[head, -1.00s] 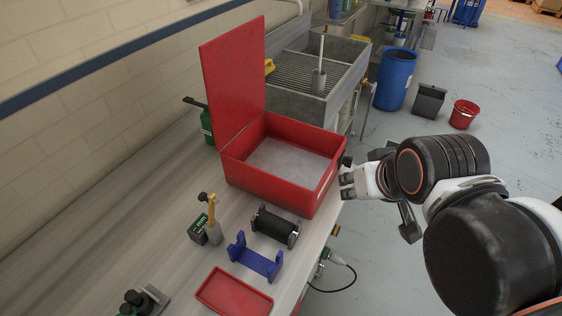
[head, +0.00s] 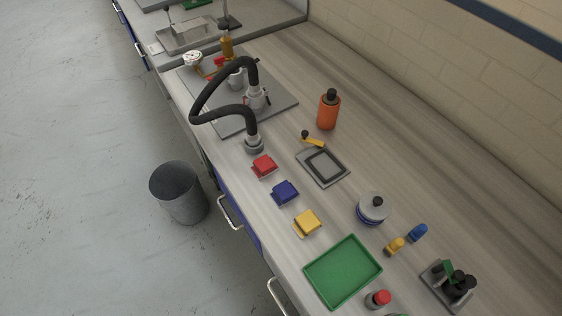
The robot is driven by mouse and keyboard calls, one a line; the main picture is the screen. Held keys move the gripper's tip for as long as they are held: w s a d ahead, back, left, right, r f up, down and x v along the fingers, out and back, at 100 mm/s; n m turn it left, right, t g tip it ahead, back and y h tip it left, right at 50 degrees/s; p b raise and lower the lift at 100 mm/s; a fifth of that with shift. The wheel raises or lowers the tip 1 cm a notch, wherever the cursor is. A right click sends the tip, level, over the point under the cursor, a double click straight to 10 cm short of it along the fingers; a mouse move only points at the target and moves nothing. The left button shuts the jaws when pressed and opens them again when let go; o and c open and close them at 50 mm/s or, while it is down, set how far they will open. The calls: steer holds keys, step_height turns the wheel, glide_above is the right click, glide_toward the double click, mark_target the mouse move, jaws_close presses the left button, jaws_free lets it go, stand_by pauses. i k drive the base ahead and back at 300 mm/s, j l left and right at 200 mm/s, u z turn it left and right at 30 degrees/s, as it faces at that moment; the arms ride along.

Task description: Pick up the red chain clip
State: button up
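The red chain clip (head: 264,166) appears to be the small red block-like piece on the bench in the head view, near the front edge. It lies just below the round grey foot of a black hose. A similar blue piece (head: 285,193) and a yellow piece (head: 307,223) lie in a row with it, toward the lower right. Nothing covers the red piece. My gripper is out of this view.
A black curved hose (head: 222,88) arches close behind the red piece. A framed grey plate (head: 322,166) and an orange bottle (head: 328,110) stand to its right. A green tray (head: 343,271) lies lower right. A grey bin (head: 179,192) stands on the floor.

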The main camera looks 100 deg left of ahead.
mark_target(266, 164)
steer(key=u, duration=3.55)
steer(key=j+z, duration=0.15)
steer(key=z, duration=0.4)
steer(key=j+z, duration=0.2)
steer(key=j, duration=0.35)
steer(key=j+z, duration=0.2)
steer(key=j, duration=0.3)
steer(key=k+j+z, duration=0.2)
steer(key=j, duration=0.35)
steer(key=k+j+z, duration=0.2)
steer(key=j, duration=0.3)
steer(key=k+j, duration=0.1)
steer(key=j, duration=0.35)
steer(key=k+j, duration=0.1)
steer(key=j, duration=0.35)
steer(key=k+j, duration=0.1)
steer(key=j, duration=0.35)
